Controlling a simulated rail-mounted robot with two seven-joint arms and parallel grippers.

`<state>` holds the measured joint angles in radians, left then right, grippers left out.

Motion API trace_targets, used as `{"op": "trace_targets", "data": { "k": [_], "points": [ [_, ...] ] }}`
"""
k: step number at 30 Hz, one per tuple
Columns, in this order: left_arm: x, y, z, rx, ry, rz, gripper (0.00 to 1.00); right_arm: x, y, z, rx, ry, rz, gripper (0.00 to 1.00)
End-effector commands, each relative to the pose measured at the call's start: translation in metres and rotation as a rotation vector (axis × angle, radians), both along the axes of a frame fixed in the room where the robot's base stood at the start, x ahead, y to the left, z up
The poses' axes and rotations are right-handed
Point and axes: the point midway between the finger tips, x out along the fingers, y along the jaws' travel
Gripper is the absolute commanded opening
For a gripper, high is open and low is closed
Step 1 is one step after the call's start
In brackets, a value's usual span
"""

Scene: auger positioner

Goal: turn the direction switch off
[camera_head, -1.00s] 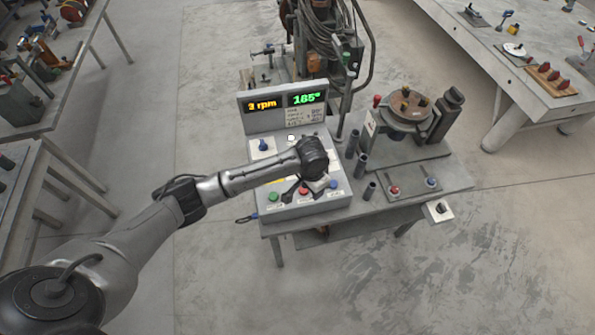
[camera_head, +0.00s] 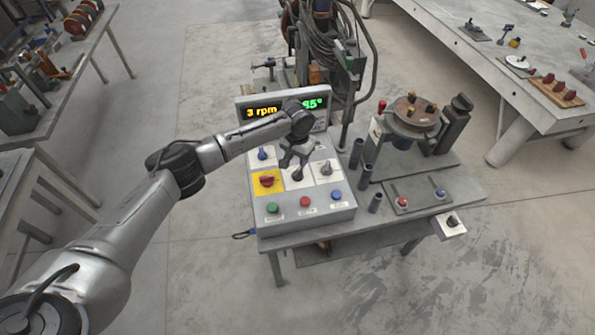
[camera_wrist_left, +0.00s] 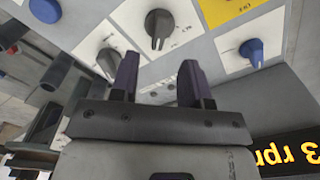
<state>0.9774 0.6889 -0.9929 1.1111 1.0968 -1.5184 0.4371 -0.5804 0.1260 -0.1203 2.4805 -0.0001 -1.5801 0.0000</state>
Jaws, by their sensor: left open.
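The control panel stands on the grey table. Its middle row has a red switch on a yellow plate (camera_head: 266,181), a grey middle knob (camera_head: 297,174) partly behind my gripper, and a grey right knob (camera_head: 326,169). The labels are too small to tell which is the direction switch. In the left wrist view the middle knob (camera_wrist_left: 159,27) has its pointer toward the display side, and the right knob (camera_wrist_left: 108,61) is partly behind a finger. My left gripper (camera_head: 297,166) points down over the panel. Its fingers (camera_wrist_left: 158,78) are open and empty, apart from the knobs.
The display (camera_head: 264,112) reads 3 rpm; its angle is partly hidden by my arm. A blue knob (camera_head: 262,153) is near the display. A round positioner table (camera_head: 414,112) stands to the right.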

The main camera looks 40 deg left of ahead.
Motion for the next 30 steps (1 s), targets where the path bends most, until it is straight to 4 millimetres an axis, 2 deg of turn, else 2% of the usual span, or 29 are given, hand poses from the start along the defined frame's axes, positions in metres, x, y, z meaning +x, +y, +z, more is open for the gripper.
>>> {"op": "trace_targets", "data": {
  "k": [3, 12, 18, 27, 30],
  "points": [
    [-0.001, -0.001, -0.024, 0.001, 0.003, 0.0, 0.43, 0.0, 0.001, -0.004, 0.003, 0.0, -0.002, 0.0],
    [0.0, -0.001, -0.06, -0.001, 0.001, -0.002, 0.43, 0.0, 0.003, -0.008, 0.009, 0.0, -0.006, 0.0],
    [0.0, -0.001, -0.069, -0.001, 0.0, -0.001, 0.43, 0.0, 0.003, -0.009, 0.01, 0.0, -0.007, 0.0],
    [0.0, -0.001, -0.07, 0.0, 0.0, -0.001, 0.43, 0.0, 0.002, -0.009, 0.007, 0.001, -0.005, 0.0],
    [0.0, -0.001, -0.07, 0.0, 0.0, -0.001, 0.35, 0.0, 0.001, -0.009, 0.004, 0.001, -0.003, 0.0]
  ]
}}
